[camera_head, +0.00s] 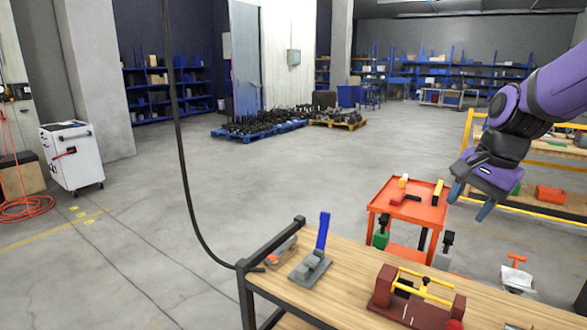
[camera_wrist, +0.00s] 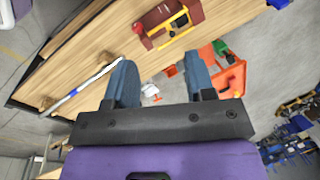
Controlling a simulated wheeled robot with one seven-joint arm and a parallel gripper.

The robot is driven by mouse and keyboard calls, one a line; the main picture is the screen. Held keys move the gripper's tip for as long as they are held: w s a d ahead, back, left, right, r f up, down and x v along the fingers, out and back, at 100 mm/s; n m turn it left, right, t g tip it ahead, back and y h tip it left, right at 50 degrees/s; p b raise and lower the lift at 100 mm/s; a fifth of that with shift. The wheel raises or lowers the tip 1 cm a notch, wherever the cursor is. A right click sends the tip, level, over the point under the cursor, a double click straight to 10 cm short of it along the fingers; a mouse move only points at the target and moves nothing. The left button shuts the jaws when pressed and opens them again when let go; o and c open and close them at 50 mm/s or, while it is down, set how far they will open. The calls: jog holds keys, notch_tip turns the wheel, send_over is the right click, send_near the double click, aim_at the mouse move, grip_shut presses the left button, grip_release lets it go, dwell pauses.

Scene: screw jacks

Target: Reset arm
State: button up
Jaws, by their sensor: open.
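My gripper (camera_head: 468,203) is on the purple arm at the right of the head view, raised above the floor behind the workbench and to the right of the orange cart. Its two blue-grey fingers are apart with nothing between them. In the wrist view the gripper (camera_wrist: 160,80) also shows its fingers spread and empty. The wooden workbench (camera_head: 345,292) is at the front of the head view. On it stands a dark red fixture with a yellow frame (camera_head: 415,300), which also shows in the wrist view (camera_wrist: 168,22).
A grey clamp with a blue handle (camera_head: 312,265) stands on the bench's left part. An orange cart (camera_head: 408,205) with tools stands behind the bench. A yellow-framed table (camera_head: 540,180) is at the right. A black cable (camera_head: 183,170) hangs at the left. The middle floor is clear.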

jog(key=s+a+r+n+t+h, duration=0.1)
jog(key=s+r+n, duration=0.1)
jog(key=s+n, duration=0.3)
jog(key=s+a+r+n+t, duration=0.1)
jog(key=s+n, duration=0.4)
jog(key=s, duration=0.8)
notch_tip(320, 180, up, 2)
jog(key=shift+s+a+t+h, duration=0.15)
jog(key=shift+s+t+h, duration=0.2)
jog(key=shift+t, duration=0.25)
